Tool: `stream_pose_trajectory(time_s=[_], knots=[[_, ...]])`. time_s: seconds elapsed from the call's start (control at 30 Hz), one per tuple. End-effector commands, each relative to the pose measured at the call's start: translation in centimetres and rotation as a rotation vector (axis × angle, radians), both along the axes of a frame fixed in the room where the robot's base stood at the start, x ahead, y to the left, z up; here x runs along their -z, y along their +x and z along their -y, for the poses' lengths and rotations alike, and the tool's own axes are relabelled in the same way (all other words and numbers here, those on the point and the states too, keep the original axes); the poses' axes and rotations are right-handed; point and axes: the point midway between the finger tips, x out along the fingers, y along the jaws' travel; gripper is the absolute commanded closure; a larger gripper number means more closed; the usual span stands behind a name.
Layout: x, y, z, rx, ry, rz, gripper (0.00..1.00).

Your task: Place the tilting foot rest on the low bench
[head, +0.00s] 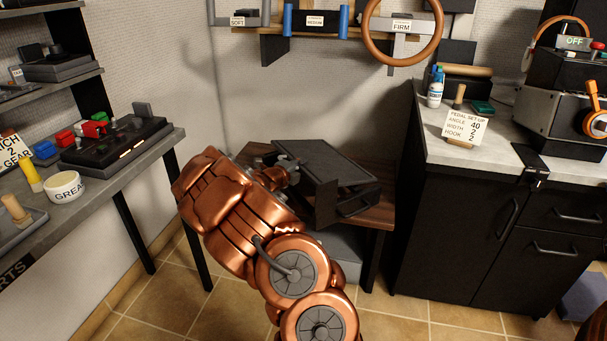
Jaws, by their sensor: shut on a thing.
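The tilting foot rest (327,162) is a dark, flat plate with a bracket-like frame beneath it, in the middle of the head view. My gripper (287,168) is at its left edge and is shut on it; my copper arm hides part of the gripper. The low bench (378,208) has a brown wooden top and dark legs, and stands against the back wall. The foot rest is over the bench top and covers much of it. I cannot tell whether it touches the top or hangs just above it.
A grey workbench (150,160) with a grease tub (65,188) is at the left. A dark cabinet (455,220) with a pedal set-up card (466,127) stands close on the bench's right. A wall shelf (270,46) hangs above. A grey block (343,241) is under the bench.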

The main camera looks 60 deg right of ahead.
Motion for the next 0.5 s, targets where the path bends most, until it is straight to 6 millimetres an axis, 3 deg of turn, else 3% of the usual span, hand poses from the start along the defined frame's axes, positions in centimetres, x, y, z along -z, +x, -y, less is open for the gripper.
stream_pose_trajectory(time_s=[0.17, 0.5], knots=[[-0.2, -0.2, 0.8, 0.005, -0.006, 0.001, 1.0], [0.2, 2.4, 3.1, 0.006, -0.007, 0.004, 1.0]])
